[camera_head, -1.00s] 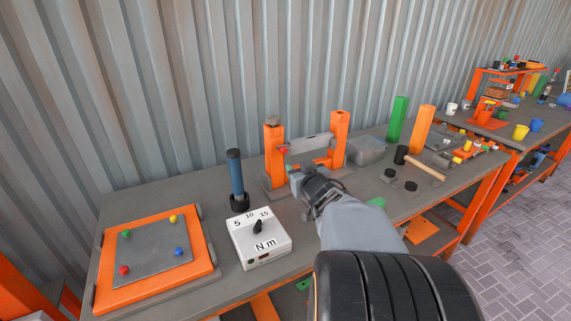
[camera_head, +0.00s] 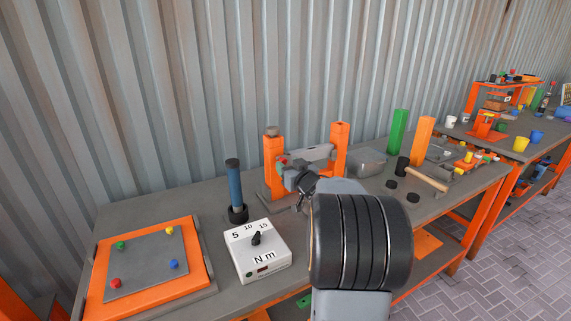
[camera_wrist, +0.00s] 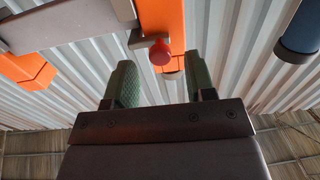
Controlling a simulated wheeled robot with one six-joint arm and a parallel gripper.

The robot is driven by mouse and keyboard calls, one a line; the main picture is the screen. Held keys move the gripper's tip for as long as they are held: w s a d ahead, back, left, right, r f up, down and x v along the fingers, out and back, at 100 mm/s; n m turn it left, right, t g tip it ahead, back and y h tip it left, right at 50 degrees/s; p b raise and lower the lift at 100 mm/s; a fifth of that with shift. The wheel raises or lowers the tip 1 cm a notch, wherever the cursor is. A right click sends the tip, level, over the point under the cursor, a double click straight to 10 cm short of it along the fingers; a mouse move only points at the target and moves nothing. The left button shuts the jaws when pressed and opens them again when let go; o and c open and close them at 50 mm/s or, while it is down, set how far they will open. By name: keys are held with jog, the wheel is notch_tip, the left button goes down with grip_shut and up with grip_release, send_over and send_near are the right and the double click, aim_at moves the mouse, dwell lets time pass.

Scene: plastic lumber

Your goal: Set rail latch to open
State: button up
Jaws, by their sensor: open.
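The rail latch is a grey bar (camera_head: 318,152) between two orange posts (camera_head: 340,150), with a small red knob (camera_head: 283,162) at its left end. The bar is close to level. My gripper (camera_head: 289,174) is at the left post, close by the knob and partly hidden by my arm. In the upside-down wrist view, my open gripper (camera_wrist: 160,66) has its two green fingers either side of the red knob (camera_wrist: 160,53), with no clear contact. The grey bar (camera_wrist: 65,24) and an orange post (camera_wrist: 162,15) show beyond the fingers.
A blue-handled tool (camera_head: 235,188) stands left of the latch; it also shows in the wrist view (camera_wrist: 303,30). A white torque box (camera_head: 257,250) and an orange-framed board (camera_head: 150,268) lie in front and left. Green (camera_head: 398,132) and orange (camera_head: 422,138) blocks stand right.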

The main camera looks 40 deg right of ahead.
aim_at(283, 156)
jog(key=shift+w+d, duration=0.15)
jog(key=shift+w, duration=1.2)
jog(key=shift+c, duration=0.3)
grip_shut()
